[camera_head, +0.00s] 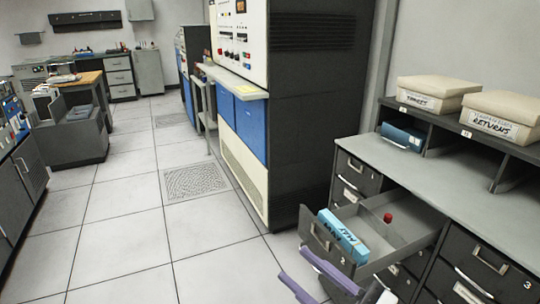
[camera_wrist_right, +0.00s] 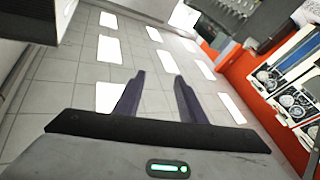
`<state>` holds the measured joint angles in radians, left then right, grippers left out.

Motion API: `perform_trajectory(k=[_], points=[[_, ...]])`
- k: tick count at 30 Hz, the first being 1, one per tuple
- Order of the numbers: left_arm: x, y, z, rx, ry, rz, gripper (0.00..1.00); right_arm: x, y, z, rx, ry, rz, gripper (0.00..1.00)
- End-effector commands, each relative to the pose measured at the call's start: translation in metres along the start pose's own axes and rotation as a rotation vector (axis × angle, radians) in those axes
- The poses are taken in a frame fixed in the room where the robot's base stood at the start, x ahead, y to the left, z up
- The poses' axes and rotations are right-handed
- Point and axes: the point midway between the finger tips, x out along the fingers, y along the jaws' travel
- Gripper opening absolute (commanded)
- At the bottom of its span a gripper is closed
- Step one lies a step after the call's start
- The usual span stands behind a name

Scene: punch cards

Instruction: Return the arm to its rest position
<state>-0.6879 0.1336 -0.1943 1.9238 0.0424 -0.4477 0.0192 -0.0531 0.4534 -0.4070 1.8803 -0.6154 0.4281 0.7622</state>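My right gripper (camera_head: 292,262) is at the bottom of the head view, just in front of the open drawer (camera_head: 405,240) of the grey cabinet. Its two purple fingers stand apart with nothing between them. The right wrist view also shows the gripper (camera_wrist_right: 160,75) open and empty, with floor tiles beyond. A blue labelled box (camera_head: 343,237) stands inside the drawer along its front. A small red thing (camera_head: 387,217) is farther back in the drawer. My left gripper is in neither view.
The cabinet top (camera_head: 440,170) carries a shelf with two beige boxes, one (camera_head: 437,92) left of the other (camera_head: 502,115). A blue binder (camera_head: 402,136) lies in a shelf slot. A tall computer cabinet (camera_head: 315,100) stands left of the drawers. The tiled floor (camera_head: 125,225) is clear.

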Motion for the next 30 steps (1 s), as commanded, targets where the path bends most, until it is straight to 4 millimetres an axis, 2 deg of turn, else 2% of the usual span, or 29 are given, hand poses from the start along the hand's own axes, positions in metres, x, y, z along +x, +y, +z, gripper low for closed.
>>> perform_trajectory(k=[1, 3, 5, 6, 9, 12, 15, 19, 22, 30], points=[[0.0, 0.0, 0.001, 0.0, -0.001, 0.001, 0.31, -0.021, 0.005, 0.033, 0.069, -0.1, 0.141, 0.37], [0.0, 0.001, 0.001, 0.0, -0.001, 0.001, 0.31, -0.053, 0.009, 0.076, 0.134, -0.252, 0.291, 0.37], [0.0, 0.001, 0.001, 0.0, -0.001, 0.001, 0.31, -0.084, 0.003, 0.11, 0.187, -0.385, 0.379, 0.37], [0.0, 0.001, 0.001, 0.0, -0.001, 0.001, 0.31, -0.105, -0.005, 0.131, 0.221, -0.473, 0.423, 0.37], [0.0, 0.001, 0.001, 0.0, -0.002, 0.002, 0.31, -0.159, -0.036, 0.174, 0.31, -0.684, 0.491, 0.37], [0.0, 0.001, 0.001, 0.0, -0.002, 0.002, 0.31, -0.206, -0.073, 0.201, 0.392, -0.863, 0.514, 0.37], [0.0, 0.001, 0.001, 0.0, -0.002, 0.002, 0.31, -0.241, -0.105, 0.216, 0.456, -0.992, 0.511, 0.37], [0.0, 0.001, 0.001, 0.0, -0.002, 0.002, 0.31, -0.266, -0.131, 0.223, 0.507, -1.084, 0.497, 0.37], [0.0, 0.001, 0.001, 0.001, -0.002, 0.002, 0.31, -0.273, -0.138, 0.224, 0.52, -1.109, 0.491, 0.37], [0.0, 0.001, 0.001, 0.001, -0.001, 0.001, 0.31, -0.273, -0.139, 0.225, 0.52, -1.11, 0.49, 0.37]])
